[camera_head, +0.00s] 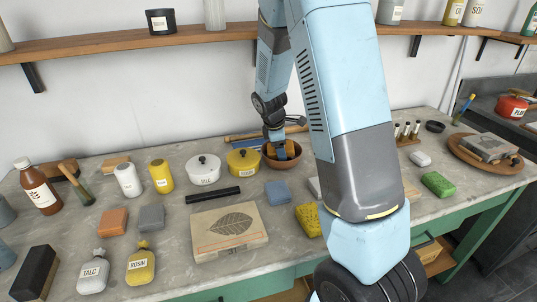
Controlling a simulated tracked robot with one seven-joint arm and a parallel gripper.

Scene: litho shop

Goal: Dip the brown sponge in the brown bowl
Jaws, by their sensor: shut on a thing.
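The brown bowl (281,164) stands on the grey stone bench near the back, just right of a yellow lidded pot. My gripper (281,149) points down into the bowl, with its fingers partly hidden by the rim. It is shut on an orange-brown piece, the brown sponge (291,149), which sits within the bowl's mouth. The sponge's lower part is hidden by the bowl wall, so I cannot tell whether it touches the bottom.
The yellow pot (243,161) is close left of the bowl, and a blue block (278,192) lies in front. A stone with a leaf print (229,246), a black bar (213,195) and a yellow sponge (308,220) lie nearer. A wooden shelf (120,44) runs above the bench.

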